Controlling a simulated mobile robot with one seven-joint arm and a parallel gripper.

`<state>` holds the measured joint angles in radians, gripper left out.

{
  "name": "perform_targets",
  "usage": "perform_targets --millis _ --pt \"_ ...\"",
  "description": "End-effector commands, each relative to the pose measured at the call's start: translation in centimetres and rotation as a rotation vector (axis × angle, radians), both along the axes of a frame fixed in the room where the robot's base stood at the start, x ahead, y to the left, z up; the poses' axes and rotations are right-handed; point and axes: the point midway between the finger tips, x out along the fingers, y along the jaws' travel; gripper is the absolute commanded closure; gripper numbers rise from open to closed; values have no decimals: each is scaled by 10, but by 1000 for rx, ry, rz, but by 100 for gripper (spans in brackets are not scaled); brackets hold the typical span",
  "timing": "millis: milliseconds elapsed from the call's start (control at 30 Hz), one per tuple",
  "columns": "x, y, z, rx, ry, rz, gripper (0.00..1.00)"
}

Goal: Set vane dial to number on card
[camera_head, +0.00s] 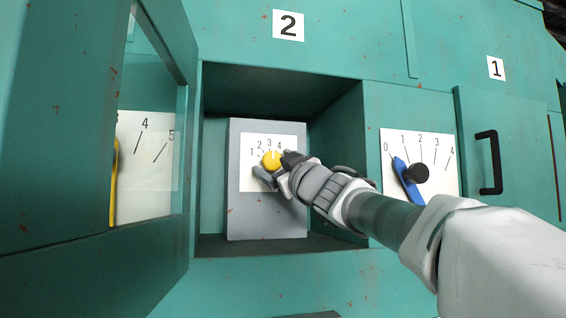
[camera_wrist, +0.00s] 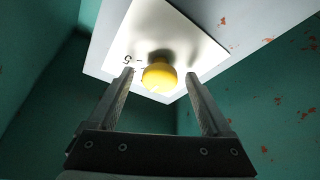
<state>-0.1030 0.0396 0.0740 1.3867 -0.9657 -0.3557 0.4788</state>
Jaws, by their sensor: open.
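The yellow dial knob (camera_head: 271,159) stands out from a white number plate (camera_head: 283,182) on a grey panel inside the open compartment under label 2. My gripper (camera_head: 274,169) is at the knob. In the wrist view, the open fingers (camera_wrist: 159,82) stand on either side of the yellow knob (camera_wrist: 160,75), with gaps visible; contact cannot be told. The knob's pointer direction is unclear. No separate card can be made out for certain.
A second dial with a blue pointer (camera_head: 405,178) and black knob (camera_head: 416,173) is on the right. An open teal door (camera_head: 75,150) on the left has a window showing a scale (camera_head: 143,165) and yellow pointer. The compartment's walls (camera_head: 338,150) surround my gripper. A black handle (camera_head: 492,162) is far right.

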Motion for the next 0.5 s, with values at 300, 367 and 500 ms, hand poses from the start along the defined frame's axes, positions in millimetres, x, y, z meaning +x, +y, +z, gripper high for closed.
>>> perform_targets --millis 300,367,500 --pt "0 0 0 0 0 0 31" --pt "0 0 0 0 0 0 42" --pt "0 0 0 0 1 0 67"
